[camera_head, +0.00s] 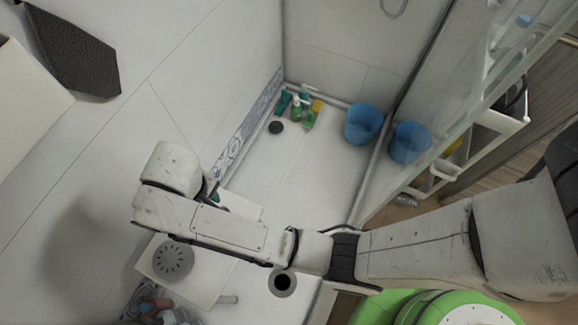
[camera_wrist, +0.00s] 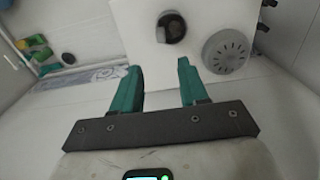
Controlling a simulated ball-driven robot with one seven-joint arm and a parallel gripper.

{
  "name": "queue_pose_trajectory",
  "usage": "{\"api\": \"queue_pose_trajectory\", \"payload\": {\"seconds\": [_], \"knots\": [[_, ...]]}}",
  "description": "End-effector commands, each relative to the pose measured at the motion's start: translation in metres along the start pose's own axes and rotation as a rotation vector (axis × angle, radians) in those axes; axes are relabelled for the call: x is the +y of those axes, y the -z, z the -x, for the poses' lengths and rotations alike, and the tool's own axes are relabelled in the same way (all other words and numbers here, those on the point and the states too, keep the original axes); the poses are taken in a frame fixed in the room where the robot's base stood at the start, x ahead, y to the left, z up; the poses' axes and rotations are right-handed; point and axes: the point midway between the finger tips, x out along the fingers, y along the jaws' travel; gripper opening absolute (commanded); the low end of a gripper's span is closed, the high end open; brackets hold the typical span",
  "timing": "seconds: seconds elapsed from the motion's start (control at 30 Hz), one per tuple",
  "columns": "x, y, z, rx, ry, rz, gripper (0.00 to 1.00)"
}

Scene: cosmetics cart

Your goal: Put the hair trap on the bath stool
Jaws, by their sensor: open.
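A grey round slotted disc (camera_head: 173,259), which looks like the hair trap, rests on the flat white top of what looks like the bath stool (camera_head: 210,291). The fingertips are at the near edge of the white top, left of the disc. In the head view my arm hides most of the gripper and the middle of the top.
A dark round cup-like thing (camera_wrist: 171,27) stands on the white top. Bottles (camera_head: 300,106), a small dark disc (camera_head: 276,127) and a blue bucket (camera_head: 362,124) are at the far end. The white floor (camera_head: 320,185) between is clear. A glass panel (camera_head: 470,90) bounds the right.

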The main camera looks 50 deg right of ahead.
Motion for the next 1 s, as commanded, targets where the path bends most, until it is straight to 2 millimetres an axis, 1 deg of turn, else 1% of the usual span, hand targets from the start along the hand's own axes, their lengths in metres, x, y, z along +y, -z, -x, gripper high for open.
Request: {"api": "queue_pose_trajectory", "payload": {"seconds": [0.07, 0.17, 0.2, 0.27, 0.3, 0.37, 0.4, 0.5, 0.6, 0.7, 0.77, 0.83, 1.0], "knots": [[0.013, -0.009, -0.004, 0.002, -0.004, -0.014, 0.44], [0.045, -0.033, -0.012, 0.011, -0.013, -0.044, 0.44], [0.061, -0.048, -0.015, 0.016, -0.017, -0.061, 0.44], [0.085, -0.074, -0.019, 0.025, -0.023, -0.087, 0.44], [0.099, -0.094, -0.020, 0.032, -0.026, -0.104, 0.44], [0.117, -0.123, -0.021, 0.041, -0.029, -0.130, 0.44], [0.126, -0.142, -0.020, 0.049, -0.030, -0.145, 0.44], [0.141, -0.185, -0.015, 0.064, -0.030, -0.180, 0.44], [0.146, -0.216, -0.009, 0.074, -0.028, -0.207, 0.44], [0.148, -0.235, -0.004, 0.083, -0.026, -0.223, 0.44], [0.148, -0.240, -0.002, 0.086, -0.026, -0.227, 0.44], [0.148, -0.243, -0.001, 0.088, -0.025, -0.229, 0.44], [0.148, -0.243, -0.001, 0.088, -0.025, -0.229, 0.44]]}}
